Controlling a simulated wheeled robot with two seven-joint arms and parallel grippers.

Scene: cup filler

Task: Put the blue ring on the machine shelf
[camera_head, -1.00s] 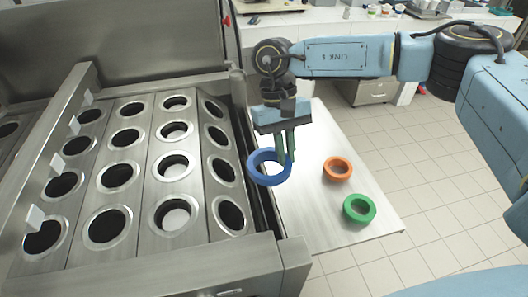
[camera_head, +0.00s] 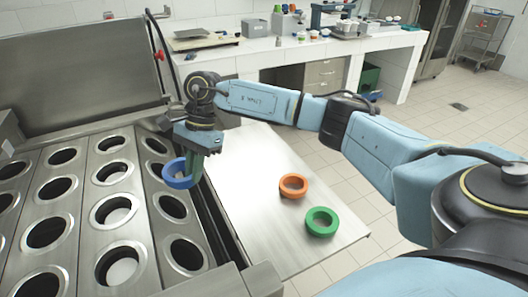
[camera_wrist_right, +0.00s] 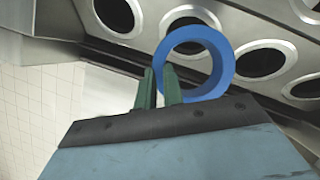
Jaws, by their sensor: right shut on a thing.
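The blue ring (camera_head: 177,174) is held in my right gripper (camera_head: 194,165), over the right edge of the machine's perforated top (camera_head: 130,187). In the right wrist view the blue ring (camera_wrist_right: 224,58) stands out to one side of the green fingers (camera_wrist_right: 160,88), which are shut on its wall. Round holes of the machine show behind the ring. The ring appears above the metal, not resting on it. A steel side shelf (camera_head: 245,215) is attached to the right of the machine. My left gripper is not in view.
An orange ring (camera_head: 293,186) and a green ring (camera_head: 322,222) lie on the side shelf. The machine's raised lid (camera_head: 75,70) stands at the back left. A white counter (camera_head: 290,50) with equipment runs along the back. The shelf's left part is bare.

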